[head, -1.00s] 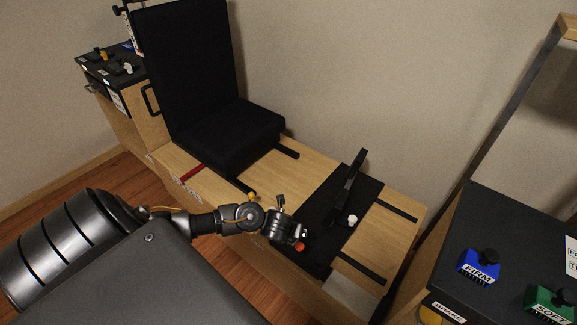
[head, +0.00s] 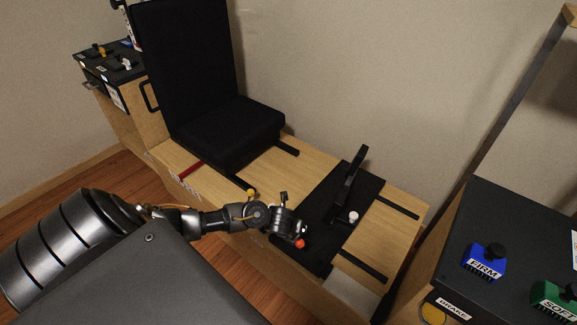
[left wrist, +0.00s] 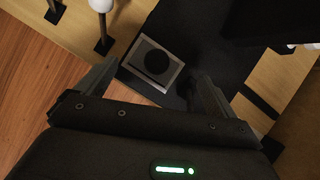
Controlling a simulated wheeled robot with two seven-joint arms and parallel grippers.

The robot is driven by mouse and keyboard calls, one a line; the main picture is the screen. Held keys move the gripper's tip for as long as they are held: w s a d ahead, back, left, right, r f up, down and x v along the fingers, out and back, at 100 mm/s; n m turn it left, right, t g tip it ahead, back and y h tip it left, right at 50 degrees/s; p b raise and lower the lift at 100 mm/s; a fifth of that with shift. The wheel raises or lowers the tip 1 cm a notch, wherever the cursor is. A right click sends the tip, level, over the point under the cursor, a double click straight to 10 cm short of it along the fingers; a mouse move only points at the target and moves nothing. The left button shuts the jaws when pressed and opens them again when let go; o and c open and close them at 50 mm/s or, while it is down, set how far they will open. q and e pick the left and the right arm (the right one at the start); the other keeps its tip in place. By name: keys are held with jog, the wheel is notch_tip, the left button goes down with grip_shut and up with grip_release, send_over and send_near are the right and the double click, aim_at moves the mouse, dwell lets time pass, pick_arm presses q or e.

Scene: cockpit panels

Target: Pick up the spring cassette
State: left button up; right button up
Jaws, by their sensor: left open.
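Two spring cassettes stand on the dark panel at the right of the head view. One is blue and marked FIRM (head: 484,264), the other is green and marked SOFT (head: 556,299); each has a black knob on top. My left gripper (head: 298,233) is far to their left, over the near edge of the bench's black plate. In the left wrist view my left gripper (left wrist: 155,72) is open. A grey square piece with a round black top (left wrist: 156,62) shows between its fingers; I cannot tell what it is. My right gripper is not in view.
The wooden bench (head: 400,232) carries a black seat (head: 232,135), a black plate (head: 325,245) with an upright black lever (head: 350,178), and black rails. A yellow round part (head: 433,313) is by the BRAKE label (head: 453,308). A wooden-topped frame rises at right.

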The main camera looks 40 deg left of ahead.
pick_arm(q)
jog(key=x, duration=0.2)
jog(key=b+x, duration=0.1)
jog(key=x, duration=0.1)
jog(key=shift+a, duration=0.25)
jog(key=shift+w+f, duration=0.15)
jog(key=shift+f, duration=0.15)
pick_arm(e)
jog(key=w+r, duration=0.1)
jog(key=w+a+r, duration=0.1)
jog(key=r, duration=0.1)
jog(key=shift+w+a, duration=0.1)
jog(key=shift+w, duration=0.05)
pick_arm(q)
jog(key=c, duration=1.1)
jog(key=shift+r, duration=0.15)
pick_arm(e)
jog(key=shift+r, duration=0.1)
